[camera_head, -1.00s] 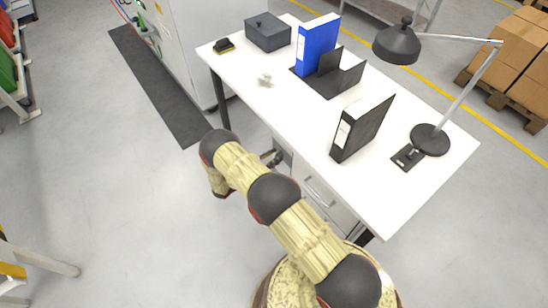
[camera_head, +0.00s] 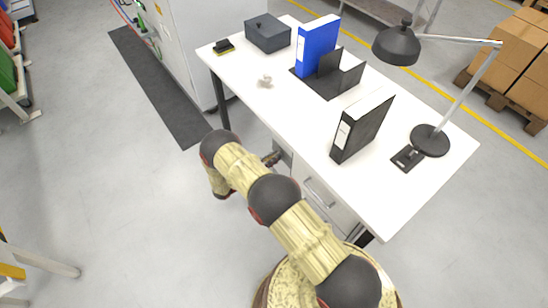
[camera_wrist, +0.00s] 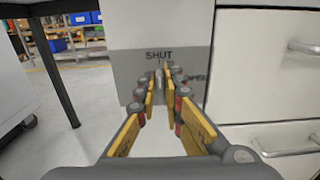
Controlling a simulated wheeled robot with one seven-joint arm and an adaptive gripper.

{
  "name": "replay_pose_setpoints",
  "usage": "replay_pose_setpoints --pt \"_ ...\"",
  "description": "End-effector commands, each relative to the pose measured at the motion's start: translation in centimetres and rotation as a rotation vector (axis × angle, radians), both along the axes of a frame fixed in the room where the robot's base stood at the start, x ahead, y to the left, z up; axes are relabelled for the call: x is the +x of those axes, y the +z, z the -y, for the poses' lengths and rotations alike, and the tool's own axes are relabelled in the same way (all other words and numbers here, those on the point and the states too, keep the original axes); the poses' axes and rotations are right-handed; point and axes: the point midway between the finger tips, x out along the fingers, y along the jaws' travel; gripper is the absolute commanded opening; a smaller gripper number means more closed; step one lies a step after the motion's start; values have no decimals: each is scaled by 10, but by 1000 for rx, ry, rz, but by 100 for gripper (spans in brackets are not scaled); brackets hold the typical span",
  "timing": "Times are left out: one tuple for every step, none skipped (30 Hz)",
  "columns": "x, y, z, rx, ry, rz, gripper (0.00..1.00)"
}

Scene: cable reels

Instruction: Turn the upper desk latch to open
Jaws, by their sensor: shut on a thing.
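In the wrist view, a grey latch plate (camera_wrist: 130,68) on the desk's pedestal front carries the word SHUT at the top and a partly hidden word, seemingly OPEN, at the right. The small upright latch (camera_wrist: 160,76) shows between my fingertips, below SHUT; its lower part is hidden. My gripper (camera_wrist: 160,92) is shut on the latch, with yellow finger links on both sides. In the head view my gripper (camera_head: 272,158) is low at the desk's front, and the latch cannot be made out there.
Drawers with bar handles (camera_wrist: 303,47) are right of the plate. The white desk (camera_head: 285,115) bears a black binder (camera_head: 362,128), a blue binder (camera_head: 317,45), a lamp (camera_head: 430,140) and a grey box (camera_head: 267,33). A desk leg (camera_wrist: 60,75) stands left; floor between is clear.

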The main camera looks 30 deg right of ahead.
Motion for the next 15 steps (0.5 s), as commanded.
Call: replay_pose_setpoints --pt "0 0 0 0 -1 0 0" --pt "0 0 0 0 -1 0 0" --pt "0 0 0 0 -1 0 0" --pt "0 0 0 0 -1 1 0" --pt "0 0 0 0 -1 2 0" --pt "0 0 0 1 -1 6 0" --pt "0 0 0 2 -1 10 0" --pt "0 0 0 3 -1 15 0" --pt "0 0 0 5 -1 24 0" --pt "0 0 0 6 -1 32 0" --pt "-1 0 1 8 -1 41 0" --pt "-1 0 1 11 -1 58 0" --pt "-1 0 1 14 -1 72 0" --pt "-1 0 1 17 -1 87 0" --pt "-1 -1 1 21 -1 109 0"
